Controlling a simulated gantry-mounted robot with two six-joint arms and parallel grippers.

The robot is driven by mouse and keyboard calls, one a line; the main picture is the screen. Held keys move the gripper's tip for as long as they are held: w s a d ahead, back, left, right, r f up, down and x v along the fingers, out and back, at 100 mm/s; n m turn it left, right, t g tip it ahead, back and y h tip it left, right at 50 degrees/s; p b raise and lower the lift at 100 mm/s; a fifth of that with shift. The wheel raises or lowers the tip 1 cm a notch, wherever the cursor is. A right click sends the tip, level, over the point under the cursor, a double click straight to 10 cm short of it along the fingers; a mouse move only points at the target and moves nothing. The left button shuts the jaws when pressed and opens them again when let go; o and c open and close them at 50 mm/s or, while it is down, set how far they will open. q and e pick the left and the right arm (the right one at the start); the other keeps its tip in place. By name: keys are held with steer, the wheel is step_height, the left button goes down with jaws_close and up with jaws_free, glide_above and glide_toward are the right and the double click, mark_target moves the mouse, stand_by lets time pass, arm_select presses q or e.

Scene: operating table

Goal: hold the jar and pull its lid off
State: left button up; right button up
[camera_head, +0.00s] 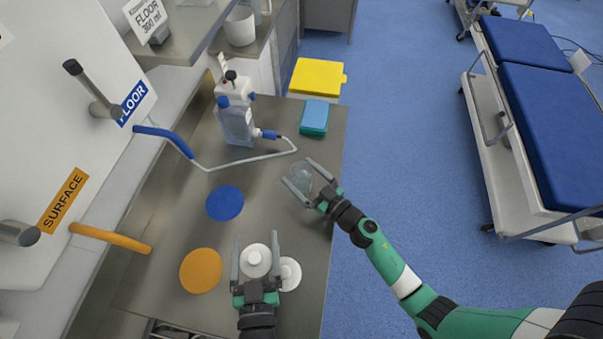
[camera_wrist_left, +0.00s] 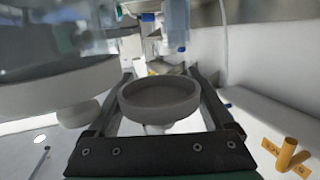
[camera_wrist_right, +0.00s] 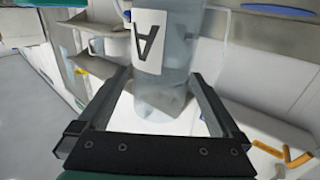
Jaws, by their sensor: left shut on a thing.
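The clear jar (camera_wrist_right: 176,60) with a white "A" label stands on the steel table; in the head view (camera_head: 301,177) it has no lid on top. My right gripper (camera_head: 308,181) has its fingers on either side of this jar, spread, with small gaps beside it in the right wrist view (camera_wrist_right: 162,80). My left gripper (camera_head: 254,248) is shut on a white round lid (camera_head: 256,260). The left wrist view shows that lid (camera_wrist_left: 160,100) between the fingers, apart from any jar, with its hollow underside visible.
Another clear jar with a white knobbed lid (camera_head: 290,274) stands close to the right of my left gripper. Orange (camera_head: 201,270) and blue (camera_head: 225,203) discs, a blue-capped bottle (camera_head: 236,122) and a teal pack (camera_head: 314,117) are on the table. The table's right edge is near my right gripper.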

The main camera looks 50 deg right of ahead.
arm_select(q)
steer(key=shift+r, duration=0.2)
arm_select(e)
steer(key=shift+r, duration=0.2)
arm_select(q)
step_height(320, 180, up, 2)
steer(key=p, duration=0.2)
steer(key=shift+p, duration=0.3)
arm_select(e)
steer(key=s, duration=1.2)
steer(key=shift+a, duration=0.4)
